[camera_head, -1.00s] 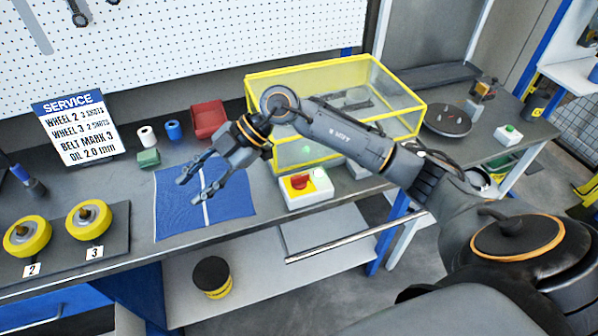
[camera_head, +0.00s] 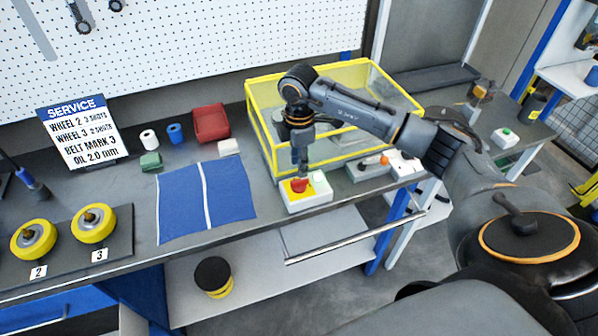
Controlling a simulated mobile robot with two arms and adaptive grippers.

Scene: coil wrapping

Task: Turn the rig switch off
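A white switch box (camera_head: 308,202) with a red knob (camera_head: 299,186) on a yellow plate sits at the bench's front edge, before the yellow-framed guard. My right gripper (camera_head: 300,172) points straight down right over the red knob, its tips at or just above it. Its fingers look narrow from this side; I cannot tell whether they are shut or touch the knob. A grey box with an orange-tipped lever (camera_head: 384,160) stands to the right of the switch box. My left gripper is not in view.
The yellow-framed clear guard (camera_head: 262,120) stands behind my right arm. A blue mat (camera_head: 180,205) lies left of the switch box, with a red bin (camera_head: 211,122) behind it. Two yellow wheels (camera_head: 93,223) are at far left. A metal rail (camera_head: 345,243) runs below the bench edge.

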